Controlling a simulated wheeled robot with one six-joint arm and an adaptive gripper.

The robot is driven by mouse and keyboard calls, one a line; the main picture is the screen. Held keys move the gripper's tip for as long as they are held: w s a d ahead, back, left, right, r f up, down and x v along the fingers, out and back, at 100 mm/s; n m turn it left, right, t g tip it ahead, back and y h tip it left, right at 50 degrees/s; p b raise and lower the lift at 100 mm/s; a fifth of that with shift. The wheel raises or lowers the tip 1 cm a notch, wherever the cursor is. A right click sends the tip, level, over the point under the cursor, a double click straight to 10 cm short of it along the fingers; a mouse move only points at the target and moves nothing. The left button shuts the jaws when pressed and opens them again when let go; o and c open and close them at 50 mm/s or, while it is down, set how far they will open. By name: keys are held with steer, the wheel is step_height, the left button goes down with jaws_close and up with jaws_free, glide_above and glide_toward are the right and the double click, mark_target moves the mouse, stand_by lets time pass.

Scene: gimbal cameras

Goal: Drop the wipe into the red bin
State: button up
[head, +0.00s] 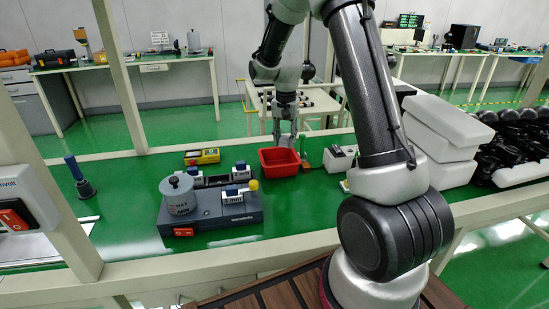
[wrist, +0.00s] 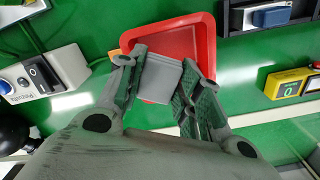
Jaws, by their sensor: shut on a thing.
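The red bin (head: 266,167) is a shallow open tray on the green bench in the head view. In the wrist view the red bin (wrist: 203,27) lies beyond my fingertips, with part of it hidden behind the held item. My gripper (head: 287,137) hangs just above and behind the bin's far right edge in the head view. In the wrist view my gripper (wrist: 165,78) is shut on the grey wipe (wrist: 158,80), a folded flat piece between the two fingers. The wipe overlaps the bin in that view; how high it is above the bin is hard to tell.
A small white switch box (head: 340,158) and stacked white foam blocks (head: 440,128) are to the right. Bare green bench lies in front of the bin.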

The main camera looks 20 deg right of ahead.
steer(key=shift+w+f, duration=0.15)
steer(key=shift+w, duration=0.3)
steer(key=shift+f, duration=2.85)
steer(key=o, duration=1.1)
steer(key=shift+o, duration=0.2)
step_height(320, 180, up, 8)
steer(key=shift+f, duration=0.25)
